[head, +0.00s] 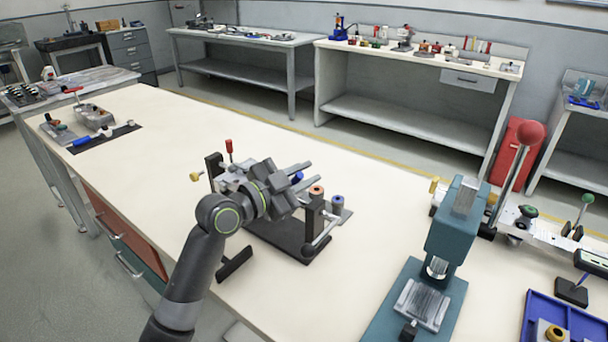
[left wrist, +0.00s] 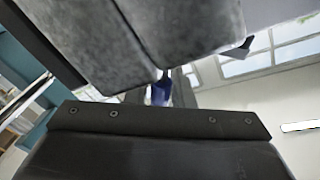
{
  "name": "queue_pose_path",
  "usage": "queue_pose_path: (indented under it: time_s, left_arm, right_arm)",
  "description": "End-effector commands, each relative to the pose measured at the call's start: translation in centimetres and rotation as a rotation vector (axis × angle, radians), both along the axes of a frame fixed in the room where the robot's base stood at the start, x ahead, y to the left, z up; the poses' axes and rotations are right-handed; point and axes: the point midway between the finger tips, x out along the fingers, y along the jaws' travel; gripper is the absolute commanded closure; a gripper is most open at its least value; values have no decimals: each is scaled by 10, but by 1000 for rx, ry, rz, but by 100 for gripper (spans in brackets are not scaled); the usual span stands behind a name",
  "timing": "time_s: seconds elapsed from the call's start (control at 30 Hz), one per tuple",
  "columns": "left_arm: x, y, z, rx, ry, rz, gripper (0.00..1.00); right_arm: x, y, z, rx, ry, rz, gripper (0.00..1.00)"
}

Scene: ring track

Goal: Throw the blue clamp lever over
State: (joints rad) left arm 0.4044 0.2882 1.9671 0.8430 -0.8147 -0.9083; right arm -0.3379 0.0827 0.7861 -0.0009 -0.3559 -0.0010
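A black clamping fixture (head: 278,232) stands on the cream bench in the middle of the head view. My left gripper (head: 309,173) reaches over it from the left. Its two fingers point right and stand apart. A blue lever end (head: 297,178) shows between the fingers; the rest of the lever is hidden by the gripper. A blue piece also shows in the gap in the left wrist view (left wrist: 161,91). I cannot tell whether a finger touches it. A red-handled lever (head: 229,148) and a yellow knob (head: 195,176) stick out behind the gripper. My right gripper is out of view.
A teal press (head: 450,235) stands to the right, with a red-ball lever (head: 531,133) beyond it. A blue-topped post (head: 337,201) is close to the right of the fixture. A dark mat (head: 110,138) with tools lies far left. The bench between is clear.

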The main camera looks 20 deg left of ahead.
Motion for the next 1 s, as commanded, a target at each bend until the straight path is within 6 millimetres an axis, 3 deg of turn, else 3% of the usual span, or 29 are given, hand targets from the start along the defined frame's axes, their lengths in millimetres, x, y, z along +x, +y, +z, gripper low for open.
queue_pose_path:
  time_s: [0.17, 0.57, 1.0]
  left_arm:
    - [0, 0, 0, 0, 0, 0, 100]
    - [1, 3, 2, -68, 26, 1, 100]
    - [6, 16, 8, -364, 134, 1, 100]
  right_arm:
    - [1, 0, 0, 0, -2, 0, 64]
    - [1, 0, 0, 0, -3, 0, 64]
    - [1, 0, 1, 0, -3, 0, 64]
